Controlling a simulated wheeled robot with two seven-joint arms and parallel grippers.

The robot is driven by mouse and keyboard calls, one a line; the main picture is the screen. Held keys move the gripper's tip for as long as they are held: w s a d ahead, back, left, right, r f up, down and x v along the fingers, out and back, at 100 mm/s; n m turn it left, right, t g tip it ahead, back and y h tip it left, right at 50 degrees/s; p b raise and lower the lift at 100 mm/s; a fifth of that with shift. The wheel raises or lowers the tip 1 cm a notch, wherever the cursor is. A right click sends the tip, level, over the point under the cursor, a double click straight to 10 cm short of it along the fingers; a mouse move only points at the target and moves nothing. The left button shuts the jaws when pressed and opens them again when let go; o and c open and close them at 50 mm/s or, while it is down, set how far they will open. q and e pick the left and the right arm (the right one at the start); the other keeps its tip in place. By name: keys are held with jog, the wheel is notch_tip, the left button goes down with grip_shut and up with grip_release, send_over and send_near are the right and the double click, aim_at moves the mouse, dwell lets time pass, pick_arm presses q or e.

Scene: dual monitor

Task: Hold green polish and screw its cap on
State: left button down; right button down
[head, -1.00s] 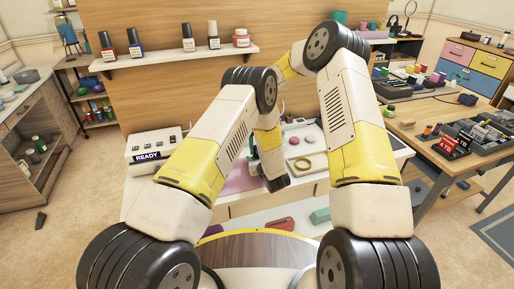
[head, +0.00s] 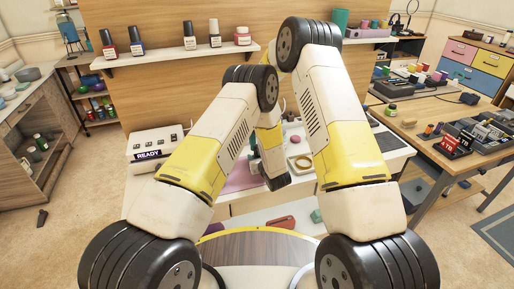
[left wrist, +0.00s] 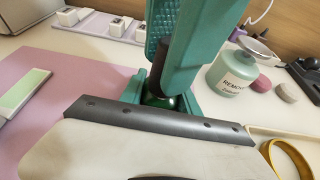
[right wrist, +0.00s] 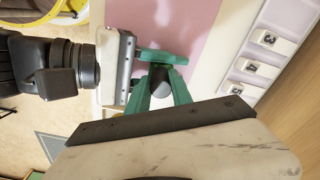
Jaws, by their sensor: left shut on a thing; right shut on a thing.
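The green polish bottle (left wrist: 160,101) shows as a small rounded piece in the left wrist view. It sits between the teal fingers of my left gripper (left wrist: 158,92), which is shut on it. My right gripper (right wrist: 160,90) is shut on the dark cap (right wrist: 159,77) in the right wrist view. In the left wrist view the right gripper's teal fingers are directly above the bottle and hide much of it. The two grippers are close together over the pink mat (left wrist: 85,75). Whether cap and bottle touch is hidden. In the head view my arms cover most of this.
A remover bottle (left wrist: 232,76) stands right of the grippers in the left wrist view, with a yellow ring (left wrist: 286,160) nearer. A green-topped block (left wrist: 22,92) lies left. A wall shelf (head: 180,57) holds several polish bottles. A box reading READY (head: 154,146) stands at left.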

jog(key=c, duration=1.1)
grip_release()
jog(key=shift+c, duration=0.2)
jog(key=shift+r, duration=0.1)
